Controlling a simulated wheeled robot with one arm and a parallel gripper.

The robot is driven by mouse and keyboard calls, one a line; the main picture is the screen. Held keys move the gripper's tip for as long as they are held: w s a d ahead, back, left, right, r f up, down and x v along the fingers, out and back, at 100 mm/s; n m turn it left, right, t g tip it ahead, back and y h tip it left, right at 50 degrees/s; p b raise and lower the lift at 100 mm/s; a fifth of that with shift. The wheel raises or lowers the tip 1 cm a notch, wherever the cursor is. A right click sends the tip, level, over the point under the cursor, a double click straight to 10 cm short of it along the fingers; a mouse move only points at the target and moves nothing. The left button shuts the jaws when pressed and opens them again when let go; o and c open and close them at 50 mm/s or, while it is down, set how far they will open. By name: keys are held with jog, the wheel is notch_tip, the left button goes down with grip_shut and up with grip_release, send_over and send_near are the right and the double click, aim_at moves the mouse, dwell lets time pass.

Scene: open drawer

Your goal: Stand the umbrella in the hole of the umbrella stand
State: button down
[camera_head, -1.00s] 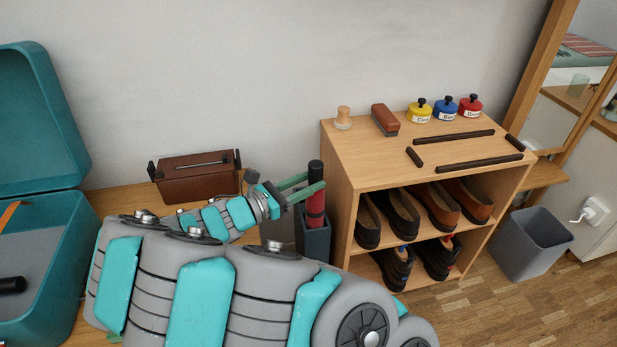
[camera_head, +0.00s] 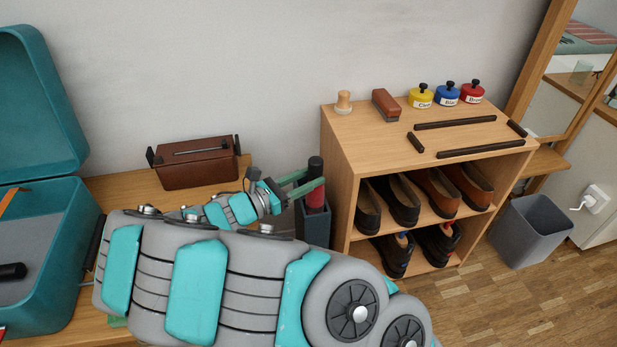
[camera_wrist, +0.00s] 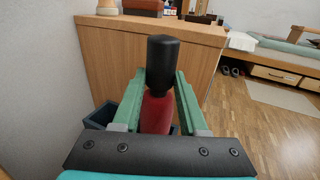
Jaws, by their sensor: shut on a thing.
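The umbrella (camera_head: 315,193) is red with a black handle and is upright. It also shows in the wrist view (camera_wrist: 157,108), between the two green fingers. My gripper (camera_head: 306,188) is shut on the umbrella just below its black handle. The umbrella stand (camera_head: 316,229) is a dark blue-grey box beside the shoe shelf. The umbrella's lower part is inside the stand's opening. The stand's rim (camera_wrist: 100,116) shows behind my gripper in the wrist view. The umbrella's lower end and any contact with the stand's bottom are hidden.
The wooden shoe shelf (camera_head: 343,167) stands close to the right of the stand. A brown box (camera_head: 196,170) sits on the bench at left, near a teal open case (camera_head: 52,240). A grey bin (camera_head: 532,232) stands at right.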

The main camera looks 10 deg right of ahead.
jog(key=shift+c, duration=1.8)
grip_release()
jog(key=v, duration=0.7)
jog(key=shift+a, duration=0.35)
jog(key=shift+s, duration=0.1)
